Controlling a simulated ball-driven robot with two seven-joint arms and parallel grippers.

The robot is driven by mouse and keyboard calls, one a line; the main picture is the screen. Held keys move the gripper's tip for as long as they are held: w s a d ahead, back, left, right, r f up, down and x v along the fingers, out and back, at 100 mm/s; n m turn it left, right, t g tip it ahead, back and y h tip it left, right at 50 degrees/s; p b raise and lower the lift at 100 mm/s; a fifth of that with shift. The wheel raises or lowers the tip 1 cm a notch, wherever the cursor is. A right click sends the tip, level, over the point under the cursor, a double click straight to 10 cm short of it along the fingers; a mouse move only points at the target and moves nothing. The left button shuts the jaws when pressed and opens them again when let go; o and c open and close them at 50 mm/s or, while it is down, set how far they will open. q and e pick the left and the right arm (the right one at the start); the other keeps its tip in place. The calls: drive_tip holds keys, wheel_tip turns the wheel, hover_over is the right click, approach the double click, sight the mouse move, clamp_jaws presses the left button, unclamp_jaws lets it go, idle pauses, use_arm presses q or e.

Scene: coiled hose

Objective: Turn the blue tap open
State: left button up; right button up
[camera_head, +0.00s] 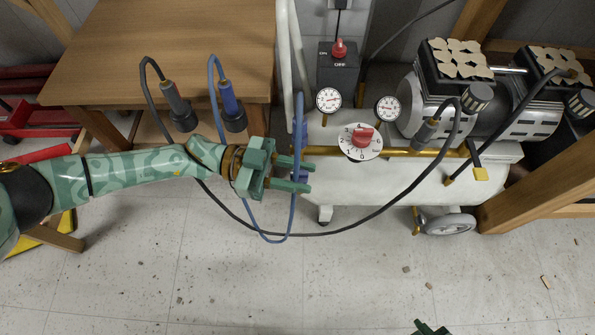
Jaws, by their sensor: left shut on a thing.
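The blue tap (300,138) is on the left end of the brass pipe at the front of the white compressor tank. My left gripper (305,176) reaches in from the left with its green fingers at the tap. It is shut on the blue tap, whose lower part shows between and behind the fingers. The fingers hide part of the tap, so its exact angle is hard to tell. A small green part of my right gripper (430,328) shows at the bottom edge, and its jaws cannot be made out.
A blue hose (292,215) loops beside my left gripper, and a black hose (345,230) runs along the tank (400,195). A red-knobbed dial (360,152) and gauges sit to the right. A wooden table (170,50) stands at upper left. The front floor is mostly clear.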

use_arm(q)
drive_tip(key=shift+m+g, duration=0.5)
drive_tip(key=shift+g, duration=0.3)
use_arm(e)
drive_tip(key=shift+w+a+r, duration=0.1)
drive_tip(key=shift+w+r, duration=0.05)
use_arm(q)
drive_tip(key=o, duration=1)
drive_tip(key=shift+r+v, duration=0.2)
drive_tip(key=shift+v, duration=7.9)
use_arm(e)
drive_tip(key=shift+s, duration=0.2)
